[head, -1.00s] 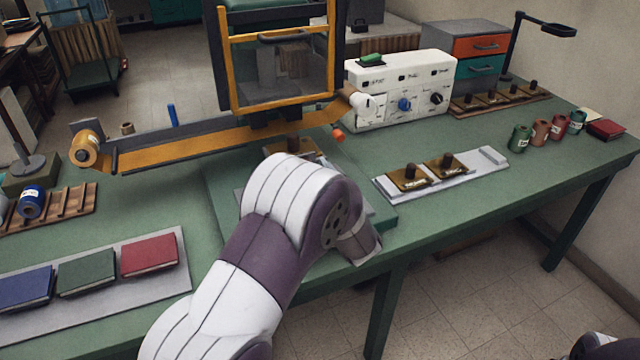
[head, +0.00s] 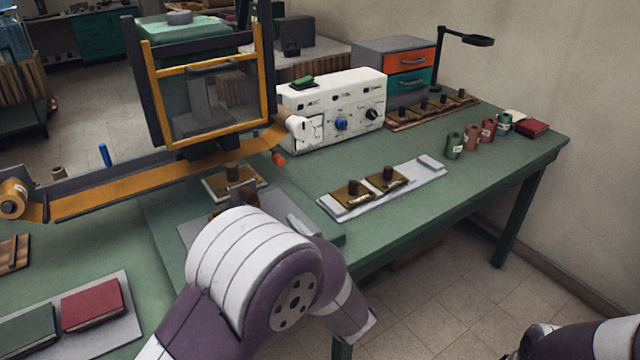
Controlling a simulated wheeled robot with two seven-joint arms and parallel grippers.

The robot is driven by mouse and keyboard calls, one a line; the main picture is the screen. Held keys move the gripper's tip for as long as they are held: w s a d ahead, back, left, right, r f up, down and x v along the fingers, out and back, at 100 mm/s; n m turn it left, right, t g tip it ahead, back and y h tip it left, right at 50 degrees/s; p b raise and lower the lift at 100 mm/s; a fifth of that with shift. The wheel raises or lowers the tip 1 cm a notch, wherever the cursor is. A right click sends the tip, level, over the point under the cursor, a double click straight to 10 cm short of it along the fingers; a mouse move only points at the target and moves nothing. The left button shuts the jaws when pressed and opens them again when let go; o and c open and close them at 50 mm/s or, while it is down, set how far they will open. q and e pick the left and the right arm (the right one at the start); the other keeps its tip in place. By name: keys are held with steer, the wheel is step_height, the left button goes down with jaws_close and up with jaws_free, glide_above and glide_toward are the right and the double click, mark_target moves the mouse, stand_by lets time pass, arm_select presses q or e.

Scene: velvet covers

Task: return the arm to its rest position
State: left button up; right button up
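My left arm (head: 250,265) comes in from the bottom left and bends in front of the green table (head: 420,215). Its far part slopes down to the right past the table's front edge. My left gripper does not show. A bit of my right arm (head: 580,342) is in the bottom right corner; its gripper does not show.
A yellow-framed press guard (head: 210,65) and a white control box (head: 335,110) stand behind. A pale tray (head: 405,190) holds two brass dies. Thread spools (head: 472,137) stand at the right. Red and green books (head: 92,305) lie at the lower left.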

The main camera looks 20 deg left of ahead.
arm_select(q)
steer(key=w+d+f+m+h, duration=0.3)
steer(key=d+f+m+h, duration=0.1)
steer(key=d+f+h, duration=0.35)
steer(key=s+d+f+m+g+h+p, duration=0.2)
steer(key=s+d+m+g+h+p, duration=0.25)
steer(key=s+d+h, duration=0.2)
steer(key=s+a+r+m+g+p, duration=0.1)
steer(key=s+a+r+g+p, duration=0.2)
steer(key=s+a+r, duration=0.1)
steer(key=s+a+r+m+g+p, duration=0.2)
steer(key=s+a, duration=0.4)
steer(key=s, duration=0.3)
steer(key=shift+a+r+g+p, duration=0.2)
steer(key=shift+r+g+p, duration=0.35)
steer(key=shift+r, duration=0.7)
